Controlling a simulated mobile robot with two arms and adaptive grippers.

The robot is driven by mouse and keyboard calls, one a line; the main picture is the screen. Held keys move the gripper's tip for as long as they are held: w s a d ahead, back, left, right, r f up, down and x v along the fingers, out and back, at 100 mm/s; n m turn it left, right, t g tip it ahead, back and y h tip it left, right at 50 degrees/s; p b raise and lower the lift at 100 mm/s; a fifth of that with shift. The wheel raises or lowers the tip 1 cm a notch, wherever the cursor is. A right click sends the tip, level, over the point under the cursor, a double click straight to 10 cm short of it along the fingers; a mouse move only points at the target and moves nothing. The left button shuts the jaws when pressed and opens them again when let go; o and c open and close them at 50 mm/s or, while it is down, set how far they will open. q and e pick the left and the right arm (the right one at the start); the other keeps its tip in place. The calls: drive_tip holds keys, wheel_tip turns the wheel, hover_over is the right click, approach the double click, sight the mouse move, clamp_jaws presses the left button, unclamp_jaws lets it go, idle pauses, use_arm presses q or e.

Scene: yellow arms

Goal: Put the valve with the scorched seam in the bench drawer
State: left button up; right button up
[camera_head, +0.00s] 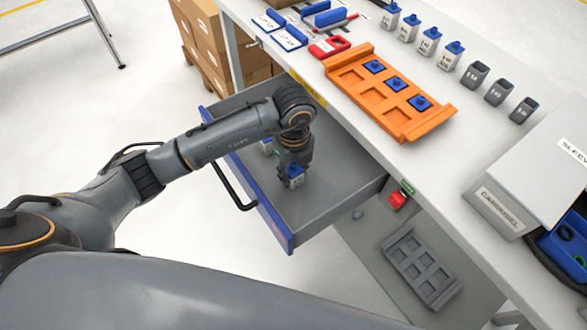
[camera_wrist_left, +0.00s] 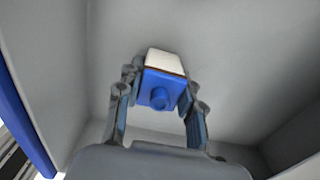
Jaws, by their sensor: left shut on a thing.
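My left gripper (camera_head: 294,158) reaches down into the open bench drawer (camera_head: 340,180). It is shut on a valve (camera_head: 295,181) with a white body and a blue top. In the left wrist view the valve (camera_wrist_left: 160,90) sits between the two fingers of the gripper (camera_wrist_left: 158,112), inside the grey drawer walls. A thin brownish line shows where its white body meets the blue part. I cannot tell whether the valve touches the drawer floor. My right gripper is out of view.
The bench top (camera_head: 310,62) holds an orange tray (camera_head: 437,122) with several blue-topped pieces, several white valves (camera_head: 428,42), grey sleeves (camera_head: 498,92) and a carousel box (camera_head: 500,207). A grey tray (camera_head: 440,290) lies below. The drawer's front right is clear.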

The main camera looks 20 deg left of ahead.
sight(294, 165)
use_arm(q)
drive_tip(key=shift+f, duration=0.1)
drive_tip(key=o, duration=0.8)
drive_tip(key=shift+f, duration=0.1)
drive_tip(key=shift+c, duration=0.2)
drive_tip(key=o, duration=0.5)
drive_tip(key=shift+c, duration=0.2)
drive_tip(key=shift+r, duration=0.4)
wheel_tip(294, 165, up, 12)
drive_tip(key=shift+f, duration=0.15)
